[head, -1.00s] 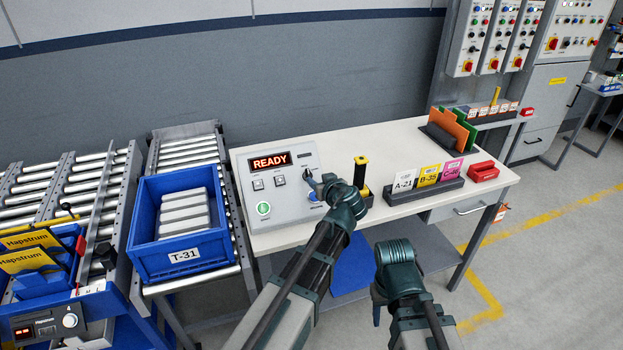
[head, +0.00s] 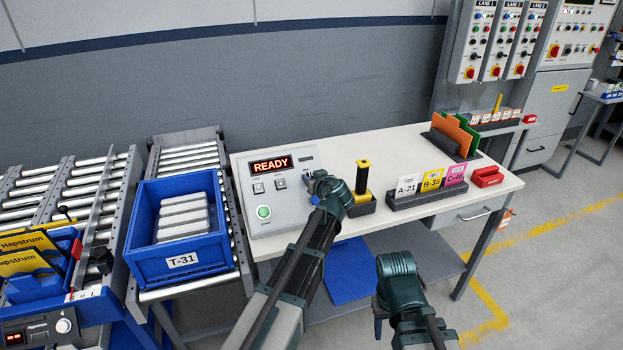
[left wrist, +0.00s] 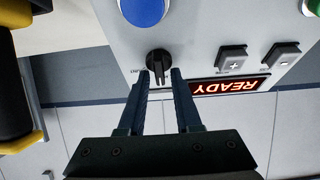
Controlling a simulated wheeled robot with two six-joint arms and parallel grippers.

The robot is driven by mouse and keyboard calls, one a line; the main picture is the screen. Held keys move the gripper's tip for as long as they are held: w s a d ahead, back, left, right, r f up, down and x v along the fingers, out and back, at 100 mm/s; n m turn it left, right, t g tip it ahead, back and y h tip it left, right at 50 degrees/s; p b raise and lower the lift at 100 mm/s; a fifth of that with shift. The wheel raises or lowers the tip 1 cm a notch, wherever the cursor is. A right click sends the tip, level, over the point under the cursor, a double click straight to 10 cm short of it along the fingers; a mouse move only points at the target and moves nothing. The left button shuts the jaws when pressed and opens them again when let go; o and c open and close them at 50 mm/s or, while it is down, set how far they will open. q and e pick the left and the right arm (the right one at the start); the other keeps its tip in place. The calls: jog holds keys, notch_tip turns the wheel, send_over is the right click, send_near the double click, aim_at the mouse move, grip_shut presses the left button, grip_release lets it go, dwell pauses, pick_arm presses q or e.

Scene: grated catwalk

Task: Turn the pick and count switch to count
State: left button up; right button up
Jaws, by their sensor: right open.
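The control box (head: 277,188) on the bench has a lit READY display (head: 272,165), two small buttons and a green button (head: 264,212). The black switch knob (left wrist: 158,62) shows in the left wrist view, with its handle pointing toward my gripper; part of a label shows beside it. My left gripper (left wrist: 161,72) has its fingertips on either side of the knob's handle, with a gap visible between them. In the head view, my left gripper (head: 313,180) covers the knob. My right gripper (head: 378,326) is open and empty, low in front of the bench.
A blue tote (head: 180,262) labelled T-31 stands on rollers at the left. A yellow-and-black handled tool (head: 362,178) stands right of the box. A large blue button (left wrist: 145,10) is near the knob.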

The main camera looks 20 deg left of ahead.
pick_arm(q)
grip_shut()
jog(key=shift+m, duration=0.3)
jog(key=m+h, duration=0.1)
jog(key=m, duration=0.2)
jog(key=shift+t, duration=0.4)
jog(key=m+h+p, duration=0.1)
jog(key=m, duration=0.2)
jog(key=shift+r+h, duration=0.1)
jog(key=shift+h, duration=0.2)
jog(key=m, duration=0.2)
jog(key=m+h+p, duration=0.1)
jog(key=m, duration=0.1)
jog(key=shift+m+h, duration=0.3)
jog(key=shift+m, duration=0.1)
jog(key=shift+m+h+p, duration=0.4)
jog(key=shift+m+p, duration=0.05)
jog(key=shift+m, duration=0.55)
jog(key=shift+d+m, duration=0.1)
jog(key=shift+m, duration=0.2)
